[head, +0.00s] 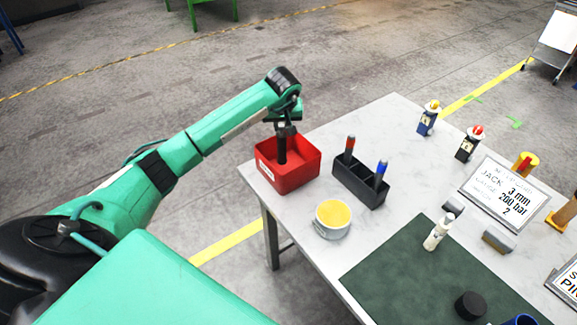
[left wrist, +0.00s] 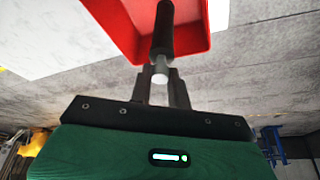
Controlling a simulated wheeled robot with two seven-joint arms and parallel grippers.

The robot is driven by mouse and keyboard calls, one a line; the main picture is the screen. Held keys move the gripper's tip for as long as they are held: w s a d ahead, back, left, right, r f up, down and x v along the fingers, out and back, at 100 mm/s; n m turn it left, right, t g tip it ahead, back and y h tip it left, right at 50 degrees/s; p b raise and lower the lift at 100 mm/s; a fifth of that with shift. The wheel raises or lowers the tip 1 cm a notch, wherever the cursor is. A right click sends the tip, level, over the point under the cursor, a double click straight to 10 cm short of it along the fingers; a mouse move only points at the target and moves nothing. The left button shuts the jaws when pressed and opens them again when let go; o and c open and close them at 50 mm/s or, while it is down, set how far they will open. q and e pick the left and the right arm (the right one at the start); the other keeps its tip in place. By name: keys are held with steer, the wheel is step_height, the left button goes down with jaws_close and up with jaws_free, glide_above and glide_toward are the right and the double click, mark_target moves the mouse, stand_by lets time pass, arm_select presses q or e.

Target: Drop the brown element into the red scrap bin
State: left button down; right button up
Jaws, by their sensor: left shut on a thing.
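The red scrap bin (head: 305,179) stands on the near left corner of the table; its red wall also shows in the left wrist view (left wrist: 110,25). My left gripper (head: 286,131) is above the bin and is shut on a slim, very dark cylinder, which I take as the brown element (head: 282,152). In the left wrist view the element (left wrist: 163,35) points away from my left gripper (left wrist: 160,75), with a pale end piece between the fingers. Its lower part is at or inside the bin opening; I cannot tell whether it touches the floor. My right gripper is not in view.
A black holder (head: 359,188) with red and blue markers stands right of the bin. A yellow-topped tub (head: 333,216) is in front. The table's far middle is clear.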

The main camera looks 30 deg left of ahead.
arm_select(q)
steer(key=c, duration=1.3)
jaws_free()
steer(key=shift+o, duration=0.2)
steer(key=shift+r, duration=0.1)
steer(key=shift+d+r+b, duration=0.1)
steer(key=shift+r+b, duration=0.2)
steer(key=shift+r, duration=0.05)
steer(key=b+v, duration=0.3)
steer(key=v, duration=0.9)
steer(key=shift+s+r+b, duration=0.2)
steer(key=shift+r+b, duration=0.15)
